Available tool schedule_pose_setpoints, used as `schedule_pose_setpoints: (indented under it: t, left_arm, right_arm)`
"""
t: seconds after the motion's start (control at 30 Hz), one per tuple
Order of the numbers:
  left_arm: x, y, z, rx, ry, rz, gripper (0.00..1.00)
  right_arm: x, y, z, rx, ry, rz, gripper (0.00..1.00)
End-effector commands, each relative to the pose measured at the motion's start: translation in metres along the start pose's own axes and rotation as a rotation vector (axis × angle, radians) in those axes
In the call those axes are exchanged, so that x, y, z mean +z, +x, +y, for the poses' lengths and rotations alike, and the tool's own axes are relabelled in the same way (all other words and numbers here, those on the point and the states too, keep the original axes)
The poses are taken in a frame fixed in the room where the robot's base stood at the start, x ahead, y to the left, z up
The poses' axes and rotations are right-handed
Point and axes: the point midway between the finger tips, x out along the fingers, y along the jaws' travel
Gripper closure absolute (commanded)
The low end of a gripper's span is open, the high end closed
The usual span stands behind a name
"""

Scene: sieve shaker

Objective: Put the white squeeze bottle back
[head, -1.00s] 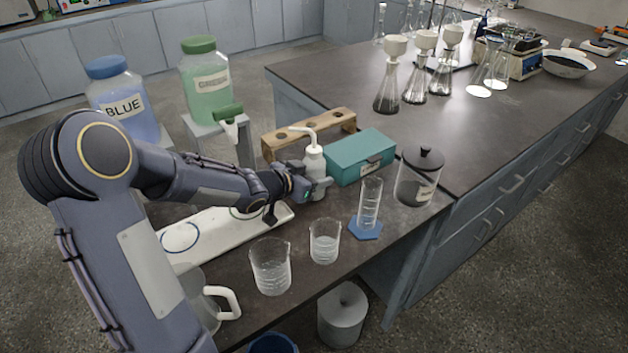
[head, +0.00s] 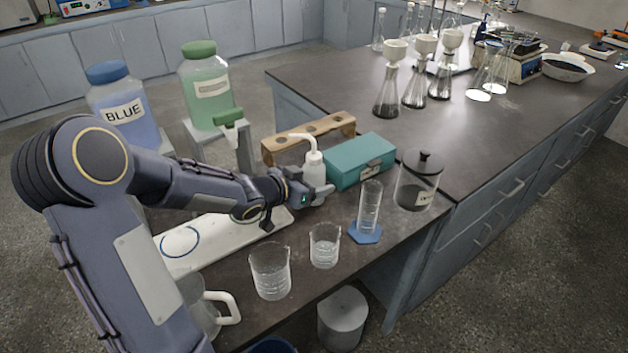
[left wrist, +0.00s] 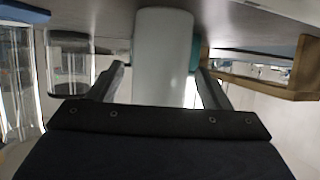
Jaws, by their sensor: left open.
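The white squeeze bottle (head: 314,172), with its bent spout on top, stands upright on the dark bench between the wooden rack and the teal box. My left gripper (head: 318,193) is at the bottle's lower body, coming in from the left. In the left wrist view, the bottle's white body (left wrist: 162,58) lies between the two spread fingers of the left gripper (left wrist: 161,86). The jaws are open around it, with slight room at the sides. The bottle's base is partly hidden by the gripper. My right gripper is not in view.
The wooden rack (head: 338,125) is behind the bottle and the teal box (head: 361,163) is close to its right. A measuring cylinder (head: 370,207), a dark-lidded jar (head: 418,182) and two beakers (head: 324,246) stand nearby. A white tray (head: 215,231) lies under my left forearm.

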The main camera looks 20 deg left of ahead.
Motion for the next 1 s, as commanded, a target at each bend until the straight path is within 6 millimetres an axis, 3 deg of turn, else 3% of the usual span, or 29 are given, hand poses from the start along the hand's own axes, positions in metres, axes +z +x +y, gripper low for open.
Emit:
schedule_pose_setpoints:
  t: [0.3,0.5,0.7,1.0]
  left_arm:
    - [-0.004,-0.070,-0.001,-0.005,-0.001,-0.001,0.28]
    - [-0.002,-0.100,-0.001,-0.003,-0.001,-0.001,0.28]
    - [0.000,-0.111,0.000,0.000,-0.002,-0.001,0.28]
    - [0.000,-0.111,0.000,0.000,-0.001,-0.001,0.28]
  right_arm:
    - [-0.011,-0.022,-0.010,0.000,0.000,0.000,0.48]
    - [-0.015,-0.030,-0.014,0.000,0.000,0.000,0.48]
    - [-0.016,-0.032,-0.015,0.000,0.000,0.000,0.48]
    - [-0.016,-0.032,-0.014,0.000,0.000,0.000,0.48]
